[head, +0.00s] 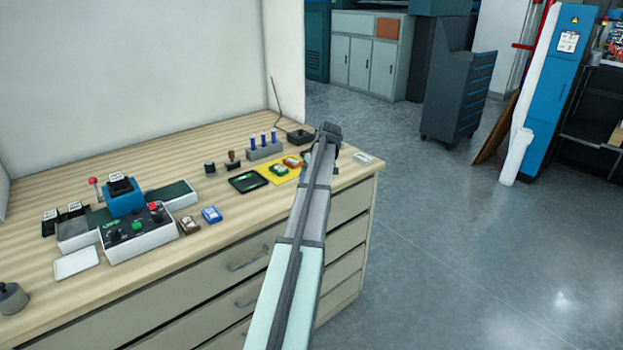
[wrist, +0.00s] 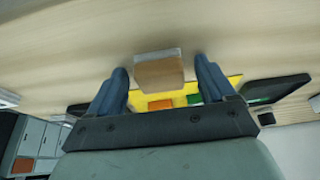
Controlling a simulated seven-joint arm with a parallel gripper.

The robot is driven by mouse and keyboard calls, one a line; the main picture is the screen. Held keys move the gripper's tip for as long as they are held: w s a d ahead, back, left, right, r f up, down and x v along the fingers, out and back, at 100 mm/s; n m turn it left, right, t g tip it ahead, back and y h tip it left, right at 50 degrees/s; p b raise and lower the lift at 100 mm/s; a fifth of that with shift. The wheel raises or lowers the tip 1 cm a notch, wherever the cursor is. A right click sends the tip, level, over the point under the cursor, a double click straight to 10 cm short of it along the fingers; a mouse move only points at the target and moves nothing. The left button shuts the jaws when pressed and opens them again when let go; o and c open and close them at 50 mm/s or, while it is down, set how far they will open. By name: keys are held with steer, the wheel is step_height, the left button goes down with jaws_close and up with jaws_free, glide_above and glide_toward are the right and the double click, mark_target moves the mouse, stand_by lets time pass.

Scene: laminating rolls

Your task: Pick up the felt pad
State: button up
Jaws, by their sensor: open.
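My gripper (wrist: 160,64) is open, its two dark blue fingers apart and pointing at the wooden bench top. A tan block with a pale grey edge (wrist: 158,72) lies between the fingertips in the wrist view, with a gap on each side. It is the likeliest felt pad, but no mark confirms it. In the head view my arm hides it. There my gripper (head: 325,150) is over the right end of the bench, seen from behind, with its fingers hidden.
A yellow mat (head: 270,174) holds green and orange pieces. Beside it lie a black tray (head: 248,182) and a holder with blue pegs (head: 264,149). A control box (head: 138,232), a brown block (head: 188,225) and a blue block (head: 211,214) sit further left. The bench's right edge is close.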

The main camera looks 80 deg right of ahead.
steer(key=c, duration=1.1)
step_height(320, 180, up, 10)
stand_by(0.4)
